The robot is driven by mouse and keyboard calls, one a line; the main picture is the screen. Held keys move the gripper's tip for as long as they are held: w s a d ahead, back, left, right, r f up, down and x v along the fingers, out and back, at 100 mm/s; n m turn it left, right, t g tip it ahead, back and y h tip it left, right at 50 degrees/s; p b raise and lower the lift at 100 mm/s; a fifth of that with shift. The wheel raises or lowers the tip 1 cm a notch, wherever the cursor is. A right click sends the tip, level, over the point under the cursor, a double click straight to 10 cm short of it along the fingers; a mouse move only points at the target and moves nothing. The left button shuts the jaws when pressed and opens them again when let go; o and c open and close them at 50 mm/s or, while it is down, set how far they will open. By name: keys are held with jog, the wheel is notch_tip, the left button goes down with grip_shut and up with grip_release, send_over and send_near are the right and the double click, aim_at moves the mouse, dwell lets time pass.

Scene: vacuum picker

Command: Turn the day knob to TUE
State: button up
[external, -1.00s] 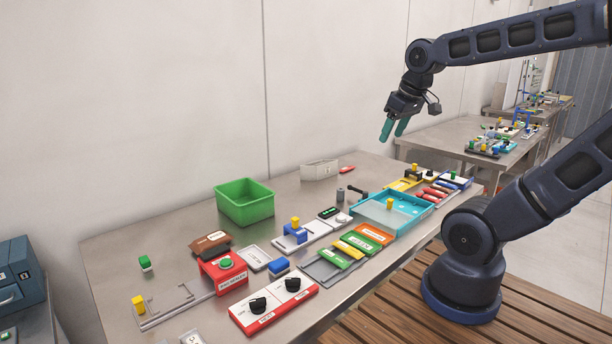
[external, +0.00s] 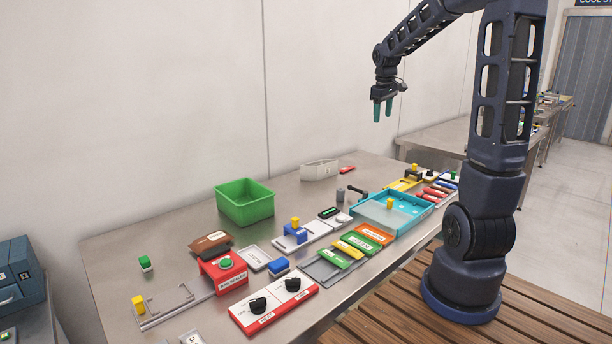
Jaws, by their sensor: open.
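Two black knobs sit on a red and white panel (external: 275,305) at the near front edge of the table. One is the left knob (external: 258,304), the other the right knob (external: 292,284). The labels are too small to read, so I cannot tell which is the day knob or where each points. My gripper (external: 383,112) has teal fingers, hangs pointing down and is open and empty. It is high above the far part of the table, well away from the panel.
A green bin (external: 245,203) stands behind the panel. A red box with a green button (external: 224,272) is left of the panel. Coloured labelled blocks (external: 357,243) and a cyan tray (external: 398,225) lie to the right. The air above the table is clear.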

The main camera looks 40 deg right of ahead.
jog(key=w+d+f, duration=0.2)
jog(key=d+f, duration=0.2)
jog(key=d, duration=0.7)
jog(key=g+y, duration=0.1)
jog(key=y, duration=0.1)
send_over(430, 170)
notch_tip(430, 170, down, 16)
notch_tip(430, 170, down, 10)
jog(key=shift+d+f, duration=0.1)
jog(key=shift+f, duration=0.15)
jog(key=c, duration=1)
